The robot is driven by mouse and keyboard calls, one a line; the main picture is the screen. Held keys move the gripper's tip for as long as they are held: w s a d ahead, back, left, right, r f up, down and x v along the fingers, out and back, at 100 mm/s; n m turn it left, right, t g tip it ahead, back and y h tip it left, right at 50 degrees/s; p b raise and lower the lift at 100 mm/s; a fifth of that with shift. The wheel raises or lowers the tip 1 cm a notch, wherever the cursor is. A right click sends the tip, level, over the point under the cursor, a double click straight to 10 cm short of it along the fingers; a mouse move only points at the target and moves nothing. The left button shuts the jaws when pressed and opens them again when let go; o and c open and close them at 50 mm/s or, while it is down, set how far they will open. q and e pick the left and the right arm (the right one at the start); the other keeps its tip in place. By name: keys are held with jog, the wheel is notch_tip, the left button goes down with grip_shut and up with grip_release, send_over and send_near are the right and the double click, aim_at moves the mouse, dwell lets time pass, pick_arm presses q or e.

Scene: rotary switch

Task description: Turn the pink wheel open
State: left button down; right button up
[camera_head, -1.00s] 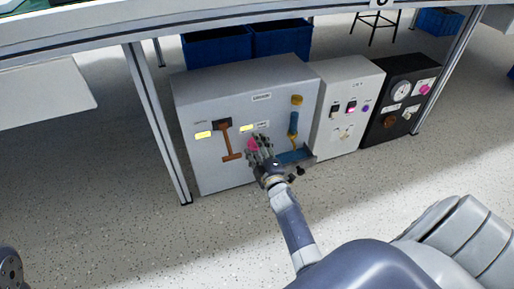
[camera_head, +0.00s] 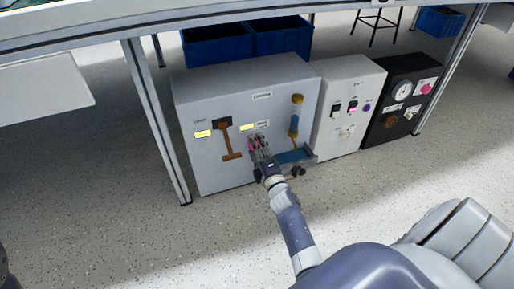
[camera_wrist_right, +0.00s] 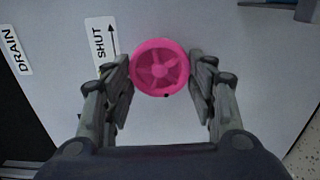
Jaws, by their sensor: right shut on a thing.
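The pink wheel (camera_wrist_right: 160,67) is a round spoked handwheel on the front of a grey cabinet (camera_head: 215,88). In the right wrist view it sits between the two fingers of my right gripper (camera_wrist_right: 161,75), which are closed on its left and right rims. A small dark mark shows at its lower edge. A white "SHUT" label (camera_wrist_right: 101,44) with an arrow is left of the wheel. In the head view my right gripper (camera_head: 258,146) covers most of the wheel. My left gripper is not in view.
A brown T-shaped handle (camera_head: 228,140) is left of the wheel. A blue-and-yellow fitting (camera_head: 295,118) and a blue tray (camera_head: 293,155) are to the right. A white panel box (camera_head: 338,125) and a black panel box (camera_head: 385,128) stand further right. A table leg (camera_head: 160,125) stands left.

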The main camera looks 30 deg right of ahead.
jog(key=shift+f, duration=0.1)
jog(key=o, duration=1)
jog(key=shift+o, duration=0.2)
jog(key=v, duration=0.7)
jog(key=shift+s, duration=0.3)
jog(key=shift+a, duration=0.1)
